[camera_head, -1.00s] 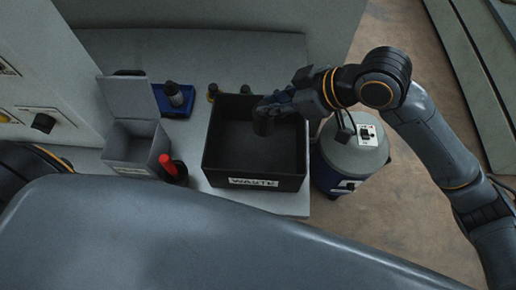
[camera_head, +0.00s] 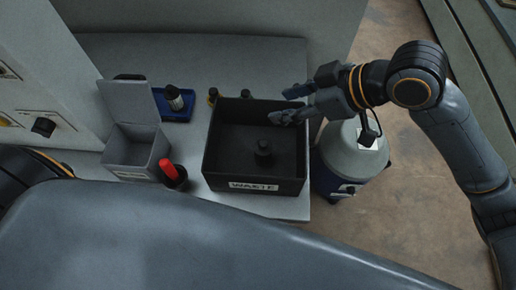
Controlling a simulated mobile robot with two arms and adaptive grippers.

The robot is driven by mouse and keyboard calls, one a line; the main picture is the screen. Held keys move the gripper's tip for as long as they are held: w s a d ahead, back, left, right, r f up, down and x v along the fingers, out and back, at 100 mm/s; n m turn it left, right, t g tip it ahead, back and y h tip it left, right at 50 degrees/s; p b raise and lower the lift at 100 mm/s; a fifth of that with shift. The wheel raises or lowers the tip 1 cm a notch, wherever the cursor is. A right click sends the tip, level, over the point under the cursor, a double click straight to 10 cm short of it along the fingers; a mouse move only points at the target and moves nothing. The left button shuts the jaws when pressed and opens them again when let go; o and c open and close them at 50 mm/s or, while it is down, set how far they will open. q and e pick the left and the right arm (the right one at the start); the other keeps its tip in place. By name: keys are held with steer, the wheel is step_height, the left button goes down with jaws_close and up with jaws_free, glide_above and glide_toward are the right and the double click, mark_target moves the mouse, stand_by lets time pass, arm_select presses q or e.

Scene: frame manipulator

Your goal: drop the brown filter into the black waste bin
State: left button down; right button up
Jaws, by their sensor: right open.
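The black waste bin (camera_head: 228,178), labelled WASTE, stands on the grey bench. A dark cylinder with a narrower top, likely the filter (camera_head: 263,152), stands inside the bin near its front right; it looks nearly black here, and a brown colour cannot be made out. My right gripper (camera_head: 278,106) is open and empty above the bin's right back rim, apart from the cylinder. Part of my left arm shows at the left edge, but its gripper is not in view.
A grey lidded box (camera_head: 136,150) stands left of the bin, with a red-topped item (camera_head: 170,171) between them. A blue tray (camera_head: 177,105) holds a dark cylinder. Small bottles stand behind the bin. A grey and blue canister (camera_head: 350,155) stands right of the bench.

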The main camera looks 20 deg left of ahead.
steer(key=v, duration=0.7)
steer(key=shift+d+r, duration=0.25)
steer(key=shift+d, duration=0.05)
